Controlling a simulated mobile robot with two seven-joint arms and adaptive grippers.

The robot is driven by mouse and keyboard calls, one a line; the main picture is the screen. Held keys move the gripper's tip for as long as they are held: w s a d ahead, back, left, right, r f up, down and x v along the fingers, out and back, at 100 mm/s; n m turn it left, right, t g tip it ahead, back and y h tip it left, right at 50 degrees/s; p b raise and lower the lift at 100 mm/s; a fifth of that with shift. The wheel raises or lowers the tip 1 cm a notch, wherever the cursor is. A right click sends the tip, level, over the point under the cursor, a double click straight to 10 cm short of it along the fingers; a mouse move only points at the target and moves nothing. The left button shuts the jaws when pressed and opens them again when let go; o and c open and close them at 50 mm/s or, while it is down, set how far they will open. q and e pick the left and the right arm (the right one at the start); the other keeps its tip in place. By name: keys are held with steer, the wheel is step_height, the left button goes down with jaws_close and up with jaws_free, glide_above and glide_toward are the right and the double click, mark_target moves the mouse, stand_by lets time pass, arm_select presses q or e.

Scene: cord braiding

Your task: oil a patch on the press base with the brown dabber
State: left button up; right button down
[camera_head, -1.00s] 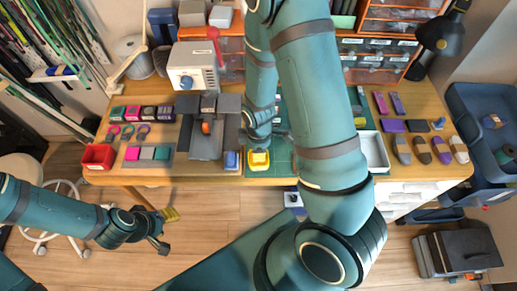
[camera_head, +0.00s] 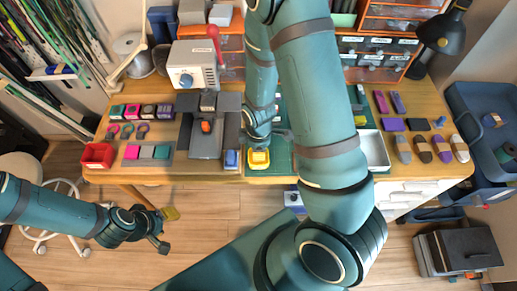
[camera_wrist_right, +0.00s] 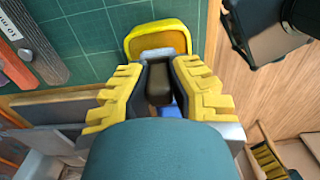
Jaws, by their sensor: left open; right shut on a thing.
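My right gripper (camera_wrist_right: 158,92) is shut on the brown dabber (camera_wrist_right: 158,84), which shows as a dark brown block between the yellow-edged fingers. Its pale end overlaps the near edge of a yellow-rimmed pad (camera_wrist_right: 157,30) with an amber middle; I cannot tell whether they touch. In the head view my right arm hides the dabber, and a yellow piece (camera_head: 258,165) shows at the table's front edge. The press base (camera_head: 206,146) is a grey plate left of that arm, with an orange piece above it. My left gripper (camera_head: 168,214) is open and empty, over the floor.
A blue block (camera_head: 231,160) stands between the press base and the yellow piece. The green cutting mat (camera_wrist_right: 75,45) lies under my right gripper. A red box (camera_head: 98,155) is at the left, a white tray (camera_head: 374,150) at the right. Several oblong blocks (camera_head: 441,150) lie further right.

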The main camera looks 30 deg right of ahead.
steer(key=shift+f+b, duration=0.35)
steer(key=shift+f, duration=0.1)
stand_by(1.2)
steer(key=shift+r, duration=0.1)
steer(key=shift+r+p, duration=2.8)
steer(key=shift+r, duration=0.65)
